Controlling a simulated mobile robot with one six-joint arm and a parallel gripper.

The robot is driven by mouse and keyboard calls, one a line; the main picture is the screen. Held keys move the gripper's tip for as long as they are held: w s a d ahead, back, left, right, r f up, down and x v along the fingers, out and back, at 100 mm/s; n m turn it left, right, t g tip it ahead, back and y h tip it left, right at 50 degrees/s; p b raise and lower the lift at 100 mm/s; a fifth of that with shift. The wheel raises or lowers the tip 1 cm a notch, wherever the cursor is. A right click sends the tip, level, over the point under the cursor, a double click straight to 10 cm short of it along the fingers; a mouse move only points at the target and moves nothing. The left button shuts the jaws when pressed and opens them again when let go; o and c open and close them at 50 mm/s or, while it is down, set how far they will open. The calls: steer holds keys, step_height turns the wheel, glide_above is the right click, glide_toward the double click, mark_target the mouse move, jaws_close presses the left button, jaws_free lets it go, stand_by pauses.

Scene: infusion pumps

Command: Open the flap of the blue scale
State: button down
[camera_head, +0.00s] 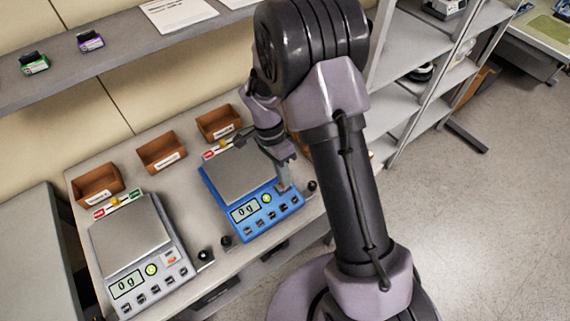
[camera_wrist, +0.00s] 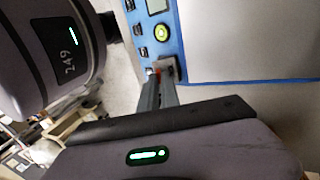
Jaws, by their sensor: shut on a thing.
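The blue scale (camera_head: 262,222) stands on the table in the middle of the head view, with a grey weighing plate (camera_head: 243,172) and a display reading 0 g. Its small grey flap (camera_wrist: 169,69) is at the front right corner, and a bit of red shows beside it in the wrist view. My gripper (camera_head: 284,178) reaches down to that corner from above; its fingers (camera_wrist: 160,80) are close together and shut on the flap. The fingers partly cover the flap, so its exact angle cannot be told.
A white scale (camera_head: 133,250), also reading 0 g, stands left of the blue one. Brown bins (camera_head: 161,152) line the table's back. Black knobs (camera_head: 205,255) sit by the front edge. A grey shelf (camera_head: 130,60) runs above, and a rack (camera_head: 410,75) stands right.

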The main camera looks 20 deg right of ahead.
steer(key=shift+w+a+r+g+h+p, duration=0.15)
steer(key=shift+w+r+g+h+p, duration=0.2)
steer(key=shift+g+p, duration=0.7)
steer(key=shift+w+a+f+g+h+p, duration=0.1)
steer(key=shift+w+f+g+h+p, duration=0.2)
steer(key=shift+g+p, duration=0.4)
steer(key=shift+w+a+f+g+h+b, duration=0.1)
steer(key=shift+w+g+h+b, duration=0.15)
steer(key=shift+g, duration=0.4)
steer(key=shift+w+a+f+g+h+b, duration=0.15)
steer(key=shift+w+g, duration=0.15)
steer(key=shift+g, duration=0.3)
steer(key=shift+w+g+b, duration=0.15)
steer(key=shift+g+b, duration=0.25)
steer(key=shift+g, duration=0.1)
steer(key=shift+r, duration=0.1)
steer(key=c, duration=1.6)
jaws_free()
steer(key=shift+w, duration=0.1)
